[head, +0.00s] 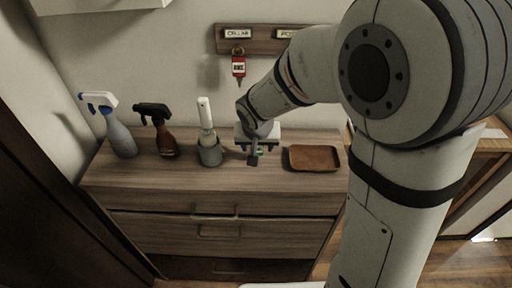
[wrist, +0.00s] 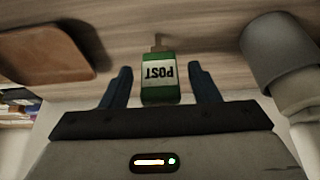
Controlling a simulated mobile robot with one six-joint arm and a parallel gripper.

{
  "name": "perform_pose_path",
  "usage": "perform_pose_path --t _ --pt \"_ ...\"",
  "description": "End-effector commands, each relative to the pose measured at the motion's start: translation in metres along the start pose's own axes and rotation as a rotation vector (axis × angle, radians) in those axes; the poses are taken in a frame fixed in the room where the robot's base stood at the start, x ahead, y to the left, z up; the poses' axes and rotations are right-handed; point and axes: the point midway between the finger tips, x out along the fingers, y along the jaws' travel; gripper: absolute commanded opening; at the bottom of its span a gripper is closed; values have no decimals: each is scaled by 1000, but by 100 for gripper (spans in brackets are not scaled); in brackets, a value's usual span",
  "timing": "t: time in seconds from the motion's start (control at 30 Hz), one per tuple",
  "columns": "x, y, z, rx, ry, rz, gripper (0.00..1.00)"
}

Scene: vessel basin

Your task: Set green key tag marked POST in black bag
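The green key tag (wrist: 160,88) shows in the wrist view with a white label reading POST, upside down in the picture. It seems to lie on the wooden cabinet top, between the two fingers of my gripper (wrist: 160,87). The fingers are apart, with a gap on each side of the tag. In the head view my gripper (head: 255,158) is low over the cabinet top, between the grey cup and the brown tray, and mostly hides the tag. No black bag shows in either view.
A brown tray (head: 314,158) lies right of my gripper and a grey cup with a brush (head: 209,152) stands left. Two spray bottles (head: 120,137) (head: 165,140) stand farther left. A red tag (head: 239,67) hangs from the wall rack (head: 262,46). The cabinet's front strip is clear.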

Motion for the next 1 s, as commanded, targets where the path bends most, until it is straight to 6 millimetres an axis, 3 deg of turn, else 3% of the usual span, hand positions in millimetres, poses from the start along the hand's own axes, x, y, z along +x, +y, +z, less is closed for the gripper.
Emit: perform_pose_path --t 0.57,0.83,1.0 --pt "-1 -1 0 -1 0 -1 7" --pt "-7 -1 -3 0 3 -1 7" --pt "-33 -1 -14 0 6 -3 7"
